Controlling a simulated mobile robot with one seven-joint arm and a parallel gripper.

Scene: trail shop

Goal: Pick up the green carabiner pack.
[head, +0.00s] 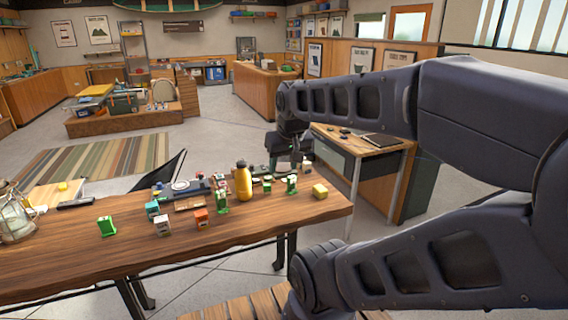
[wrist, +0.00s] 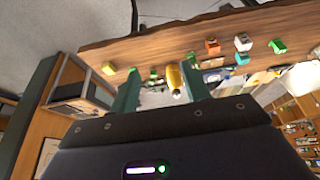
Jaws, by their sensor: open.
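Several small green items are on the wooden table, and I cannot tell for sure which is the carabiner pack. In the head view, one green pack (head: 107,226) lies apart at the left front. Another green item (head: 222,203) stands left of the yellow bottle (head: 243,181), and a third green item (head: 292,185) is to its right. The wrist view shows a green item (wrist: 277,46) at the right. My gripper (wrist: 160,72) is open, with its two teal fingers apart. The yellow bottle (wrist: 174,80) appears between them, farther off. I see nothing held.
On the table (head: 100,265) are an orange box (head: 201,217), a white box (head: 162,226), a yellow block (head: 320,191) and a glass lantern (head: 14,215). The table's left front is mostly bare. A desk (head: 365,148) stands behind at the right.

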